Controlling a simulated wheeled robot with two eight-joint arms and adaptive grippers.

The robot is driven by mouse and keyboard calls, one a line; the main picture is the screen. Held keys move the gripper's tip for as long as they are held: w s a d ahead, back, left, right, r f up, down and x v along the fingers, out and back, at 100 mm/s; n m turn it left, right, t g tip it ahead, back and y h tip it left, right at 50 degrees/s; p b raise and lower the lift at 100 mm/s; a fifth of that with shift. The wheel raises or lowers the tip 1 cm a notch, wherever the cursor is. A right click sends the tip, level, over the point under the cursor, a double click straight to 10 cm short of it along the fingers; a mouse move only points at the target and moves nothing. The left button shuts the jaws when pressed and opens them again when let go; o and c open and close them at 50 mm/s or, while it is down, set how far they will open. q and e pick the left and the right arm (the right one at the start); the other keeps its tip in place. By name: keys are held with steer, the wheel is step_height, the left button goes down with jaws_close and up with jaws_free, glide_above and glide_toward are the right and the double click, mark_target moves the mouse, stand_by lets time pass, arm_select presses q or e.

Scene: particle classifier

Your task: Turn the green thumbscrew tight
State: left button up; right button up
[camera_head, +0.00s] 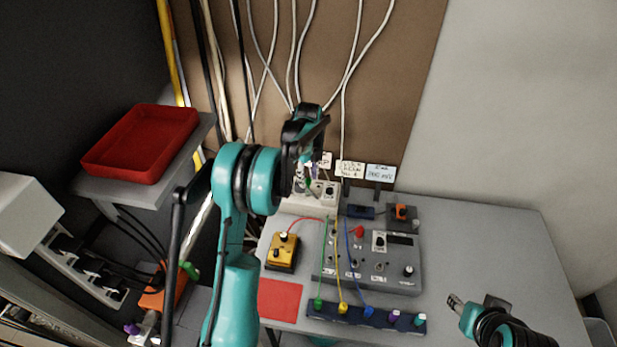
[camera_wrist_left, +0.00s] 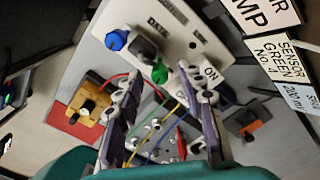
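The green thumbscrew (camera_wrist_left: 159,71) shows in the left wrist view on a pale connector at a light box (camera_wrist_left: 185,38) marked DATA. A blue thumbscrew (camera_wrist_left: 117,40) sits on the connector's other side. My left gripper (camera_wrist_left: 160,75) is open, with one purple-backed finger on each side of the picture. The green thumbscrew appears between the fingertips; I cannot tell how far beyond them it is, and no contact shows. In the head view my left gripper (camera_head: 305,165) is over the light box (camera_head: 297,204) and partly hides it. My right gripper (camera_head: 474,304) is low at the right, its fingers unclear.
A grey control panel (camera_head: 340,276) with coloured cables stands in front of the light box. A yellow box (camera_head: 283,252) and a red mat (camera_head: 280,299) are at its left. Label signs (camera_head: 350,169) stand behind. The table's right side (camera_head: 490,235) is clear.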

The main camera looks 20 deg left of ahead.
mark_target(309, 180)
arm_select(q)
step_height(309, 180, up, 12)
stand_by(0.4)
steer(key=shift+s+f, duration=0.1)
stand_by(0.3)
